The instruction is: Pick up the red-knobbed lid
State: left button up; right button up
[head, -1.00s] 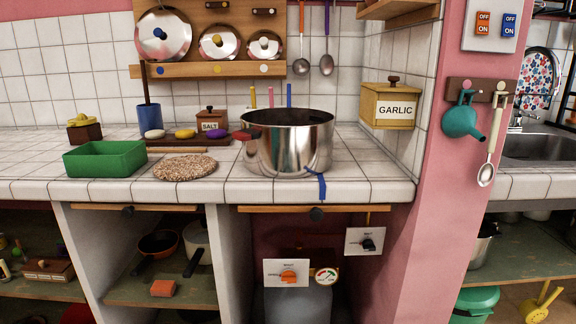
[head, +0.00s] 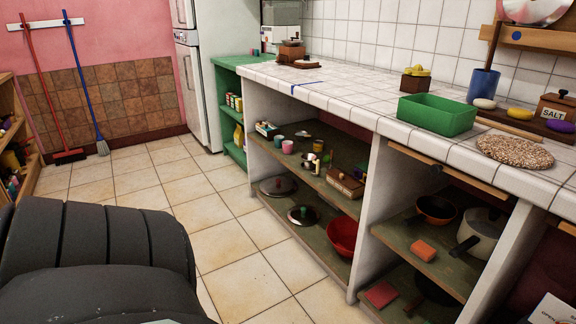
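Two round lids lie on the bottom board of the open shelf under the counter. Neither of my grippers is in view. A black part of my own arm fills the lower left corner, away from the lids.
A red bowl (head: 342,236) stands right of the nearer lid. The shelf board (head: 322,187) above carries cups, jars and a wooden box (head: 345,183). A white partition (head: 377,190) closes the bay's right side. The tiled floor (head: 225,200) before it is clear.

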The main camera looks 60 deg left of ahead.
aim_at(276, 186)
jog(key=u, duration=1.9)
jog(key=i+j+u, duration=0.25)
jog(key=i, duration=0.15)
jog(key=i+u, duration=0.25)
jog(key=i, duration=0.2)
